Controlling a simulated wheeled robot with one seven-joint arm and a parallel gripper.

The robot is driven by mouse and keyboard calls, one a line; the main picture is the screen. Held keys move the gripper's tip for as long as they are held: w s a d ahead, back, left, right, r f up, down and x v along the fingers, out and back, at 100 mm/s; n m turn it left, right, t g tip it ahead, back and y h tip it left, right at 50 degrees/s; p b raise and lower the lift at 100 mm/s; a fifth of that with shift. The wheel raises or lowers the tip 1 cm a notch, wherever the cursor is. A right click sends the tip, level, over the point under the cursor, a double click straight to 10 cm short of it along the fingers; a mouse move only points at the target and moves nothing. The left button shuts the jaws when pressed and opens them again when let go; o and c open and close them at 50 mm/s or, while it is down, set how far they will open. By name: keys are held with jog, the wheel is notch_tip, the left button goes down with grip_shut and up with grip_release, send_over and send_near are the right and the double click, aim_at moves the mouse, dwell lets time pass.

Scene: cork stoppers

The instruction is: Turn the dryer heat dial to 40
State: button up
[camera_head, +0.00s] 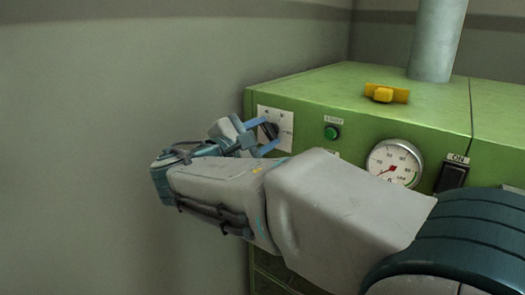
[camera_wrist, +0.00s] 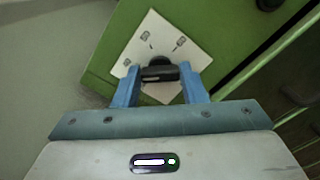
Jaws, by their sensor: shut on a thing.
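The dryer (camera_head: 370,86) is a green cabinet with its heat dial on the front panel at upper left. The dial is a dark knob (camera_wrist: 158,72) on a white plate (camera_wrist: 160,45) with small printed marks, too small to read. In the head view the plate (camera_head: 288,115) is partly covered by my gripper (camera_head: 268,134). My gripper's blue fingers also show in the wrist view (camera_wrist: 160,82), one on each side of the knob, shut on it. The knob's pointer direction cannot be made out clearly.
Right of the dial are a green button (camera_head: 331,132), a round gauge (camera_head: 394,163) with a red needle and a black ON switch (camera_head: 453,177). A yellow object (camera_head: 386,93) and a grey pipe (camera_head: 437,40) are on top. A bare wall (camera_head: 120,80) stands at left.

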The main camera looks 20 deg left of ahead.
jog(key=shift+f+m+b, duration=0.1)
jog(key=shift+m+b, duration=1)
jog(key=shift+b, duration=0.1)
jog(key=o, duration=1)
jog(key=v, duration=1.4)
jog(key=shift+b, duration=0.4)
